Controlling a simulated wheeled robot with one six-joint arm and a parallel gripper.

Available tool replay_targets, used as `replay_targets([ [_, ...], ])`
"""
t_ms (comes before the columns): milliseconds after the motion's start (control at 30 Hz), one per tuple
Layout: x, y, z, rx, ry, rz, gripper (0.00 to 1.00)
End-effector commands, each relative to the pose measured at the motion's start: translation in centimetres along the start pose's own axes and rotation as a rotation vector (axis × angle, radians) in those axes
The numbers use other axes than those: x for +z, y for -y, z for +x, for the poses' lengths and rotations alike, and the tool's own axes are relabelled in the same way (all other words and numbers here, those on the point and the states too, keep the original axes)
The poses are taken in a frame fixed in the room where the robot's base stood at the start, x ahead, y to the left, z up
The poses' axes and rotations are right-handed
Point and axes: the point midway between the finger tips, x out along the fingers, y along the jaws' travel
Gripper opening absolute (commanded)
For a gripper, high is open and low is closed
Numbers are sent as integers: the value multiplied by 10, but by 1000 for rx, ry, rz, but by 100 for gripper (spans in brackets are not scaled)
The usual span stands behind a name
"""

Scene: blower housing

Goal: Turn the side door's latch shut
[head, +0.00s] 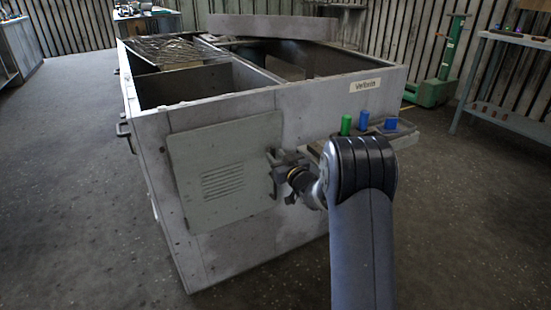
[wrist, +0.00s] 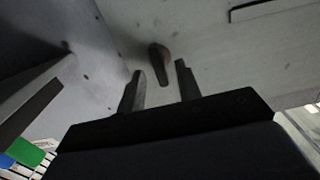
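The side door (head: 225,172) is a grey-green panel with a row of vent slots on the near wall of the blower housing. It lies close to flush with the wall in the head view. The latch (wrist: 161,63) is a small dark lever near the door's edge in the wrist view. My gripper (wrist: 160,75) is open, with the latch between and just beyond its two fingertips; contact cannot be told. In the head view my gripper (head: 275,172) is at the door's right edge and hides the latch.
A ledge (head: 405,135) with a green block (head: 346,124) and blue blocks (head: 363,120) juts from the housing (head: 300,110) right of my gripper. A green pallet jack (head: 435,90) and a workbench (head: 505,40) stand behind. The floor at left is clear.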

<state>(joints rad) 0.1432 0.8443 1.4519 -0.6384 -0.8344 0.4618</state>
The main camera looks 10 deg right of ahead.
Motion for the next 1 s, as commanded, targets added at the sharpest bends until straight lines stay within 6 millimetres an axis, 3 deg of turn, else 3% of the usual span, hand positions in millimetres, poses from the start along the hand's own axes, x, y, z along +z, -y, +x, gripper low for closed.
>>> replay_targets([
  [167, 0, 0, 11, 0, -1, 1, 33],
  [467, 0, 0, 13, 0, 0, 1, 33],
  [867, 0, 0, 13, 0, 0, 0, 1],
  [1000, 0, 0, 13, 0, 0, 0, 0],
])
